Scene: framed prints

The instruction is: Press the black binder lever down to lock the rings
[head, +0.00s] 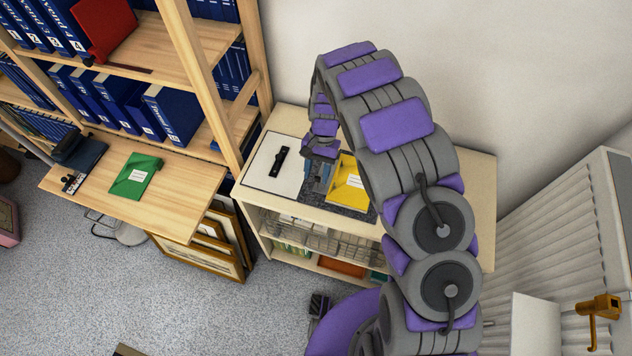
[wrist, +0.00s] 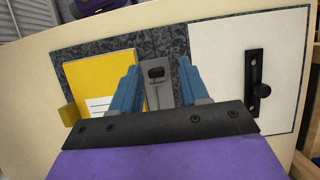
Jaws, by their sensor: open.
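My gripper (wrist: 158,64) is open and empty, its two blue fingers pointing onto the dark marbled board (wrist: 90,50). No finger visibly touches the tab. A yellow folder (wrist: 98,75) with a white label lies on the board, left of the fingers. On the white panel (wrist: 215,50) to the right lies a black bar with a round knob (wrist: 254,80). In the head view my gripper (head: 317,182) is beside the yellow folder (head: 348,183).
These things lie on a low pale cabinet (head: 455,180); its right part is clear. A wooden shelf (head: 190,45) with blue binders (head: 175,113) stands at the left, with a green folder (head: 137,176) on its desk. A radiator (head: 560,220) is at the right.

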